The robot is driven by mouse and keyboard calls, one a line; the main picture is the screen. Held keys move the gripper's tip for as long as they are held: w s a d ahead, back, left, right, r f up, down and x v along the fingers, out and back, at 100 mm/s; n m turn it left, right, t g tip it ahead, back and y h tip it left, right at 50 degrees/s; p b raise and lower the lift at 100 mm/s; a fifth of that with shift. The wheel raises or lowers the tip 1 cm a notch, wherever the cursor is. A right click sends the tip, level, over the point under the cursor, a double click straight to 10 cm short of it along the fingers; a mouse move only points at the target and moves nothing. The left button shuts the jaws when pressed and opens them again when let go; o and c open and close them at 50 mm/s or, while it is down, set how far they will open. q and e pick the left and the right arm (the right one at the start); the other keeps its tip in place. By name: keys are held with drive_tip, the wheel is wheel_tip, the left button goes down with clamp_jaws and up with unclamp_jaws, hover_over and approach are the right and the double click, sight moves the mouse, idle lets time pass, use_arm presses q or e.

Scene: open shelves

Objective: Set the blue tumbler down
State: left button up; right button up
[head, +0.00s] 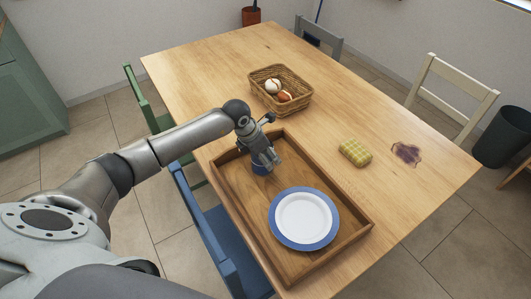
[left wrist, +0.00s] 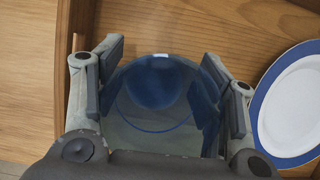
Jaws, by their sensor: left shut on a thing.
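The blue tumbler (left wrist: 158,100) is between the fingers of my left gripper (left wrist: 160,75) in the left wrist view, with a finger on each side of it. In the head view the tumbler (head: 260,170) shows as a small blue piece under my left gripper (head: 265,160), which hides most of it. It is within the outline of the wooden tray (head: 235,195), near the tray's far left part. I cannot tell whether its base touches the tray floor. My right gripper is not in view.
A white plate with a blue rim (head: 304,219) lies in the tray's near part. A wicker basket (head: 280,98) with a few items stands behind the tray. A yellow-green sponge-like block (head: 355,152) and a purple stain-like patch (head: 407,152) lie on the table (head: 205,75) to the right.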

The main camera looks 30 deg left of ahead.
use_arm(q)
drive_tip(key=shift+f, duration=0.1)
drive_tip(key=o, duration=1.2)
drive_tip(key=shift+o, duration=0.5)
drive_tip(key=shift+r, duration=0.35)
drive_tip(key=b+v, duration=0.2)
drive_tip(key=v, duration=0.9)
drive_tip(key=shift+r, duration=0.3)
drive_tip(key=shift+s, duration=0.1)
